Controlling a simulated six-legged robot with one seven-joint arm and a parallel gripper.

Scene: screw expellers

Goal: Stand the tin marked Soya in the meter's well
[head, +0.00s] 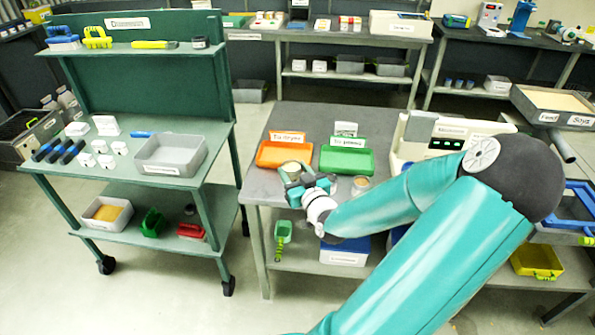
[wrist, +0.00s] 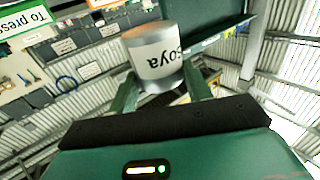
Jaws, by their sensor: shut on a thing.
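The tin marked Soya (wrist: 157,62) is a grey metal tin with a white label, between the two green fingers of my gripper (wrist: 160,92) in the wrist view. My gripper is shut on it; the label reads upside down there. In the head view my gripper (head: 305,184) is over the front of the grey bench, by the orange tray, and a round tin with a tan top (head: 292,168) shows at its fingers. The white meter (head: 445,132) with green displays stands to the right on the same bench. My arm covers part of it, and I cannot make out its well.
An orange tray (head: 283,154) and a green tray (head: 346,160) lie behind my gripper. Another small tin (head: 360,184) stands just right of it. A green trolley (head: 200,160) stands to the left, with clear floor between it and the front.

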